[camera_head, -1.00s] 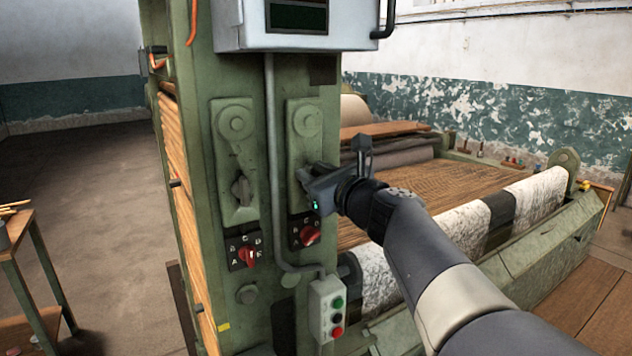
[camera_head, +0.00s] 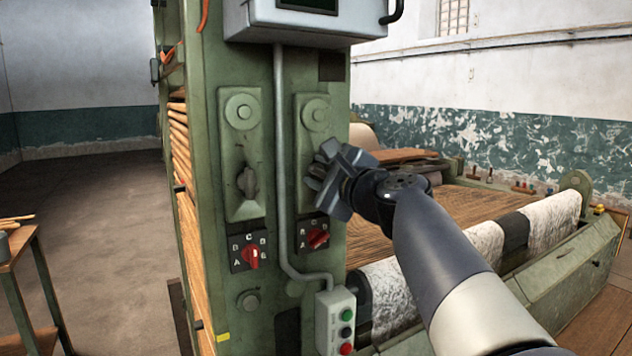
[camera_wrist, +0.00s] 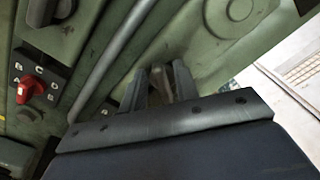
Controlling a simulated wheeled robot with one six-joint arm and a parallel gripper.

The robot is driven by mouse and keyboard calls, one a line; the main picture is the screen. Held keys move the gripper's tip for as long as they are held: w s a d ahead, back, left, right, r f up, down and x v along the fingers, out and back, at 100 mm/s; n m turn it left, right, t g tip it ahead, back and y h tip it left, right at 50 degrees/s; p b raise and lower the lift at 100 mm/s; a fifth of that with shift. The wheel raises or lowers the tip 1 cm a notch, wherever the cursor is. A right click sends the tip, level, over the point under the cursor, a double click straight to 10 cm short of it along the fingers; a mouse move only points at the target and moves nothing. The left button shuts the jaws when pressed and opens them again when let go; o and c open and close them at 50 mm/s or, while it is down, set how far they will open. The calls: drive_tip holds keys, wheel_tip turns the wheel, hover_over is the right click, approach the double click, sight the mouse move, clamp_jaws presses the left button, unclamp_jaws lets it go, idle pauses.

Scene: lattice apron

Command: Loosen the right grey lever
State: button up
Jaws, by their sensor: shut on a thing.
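The right grey lever is mostly hidden behind my gripper (camera_head: 328,177) in the head view. It sits on the right green plate (camera_head: 308,140) of the machine column, below a round boss. In the wrist view, a small part of the lever (camera_wrist: 161,88) shows between the two fingers of my gripper (camera_wrist: 162,84), which are shut on it. My gripper is rolled over at a slant to the column. The left grey lever (camera_head: 247,182) stands about upright on its own plate, apart from my gripper.
Red rotary switches (camera_head: 252,255) and (camera_head: 317,238) sit below the plates. A grey conduit (camera_head: 281,170) runs between the plates to a push-button box (camera_head: 335,322). A grey cabinet (camera_head: 300,24) overhangs above. A speckled roller (camera_head: 480,240) lies at right.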

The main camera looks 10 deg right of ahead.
drive_tip(key=shift+f+n, duration=0.1)
drive_tip(key=shift+n, duration=0.3)
drive_tip(key=o, duration=0.6)
drive_tip(key=b+v, duration=0.2)
drive_tip(key=v, duration=0.8)
drive_tip(key=shift+s+d, duration=0.1)
drive_tip(key=shift+s, duration=0.3)
drive_tip(key=p+x, duration=0.1)
drive_tip(key=x, duration=1)
drive_tip(key=shift+p, duration=0.35)
drive_tip(key=shift+s, duration=0.1)
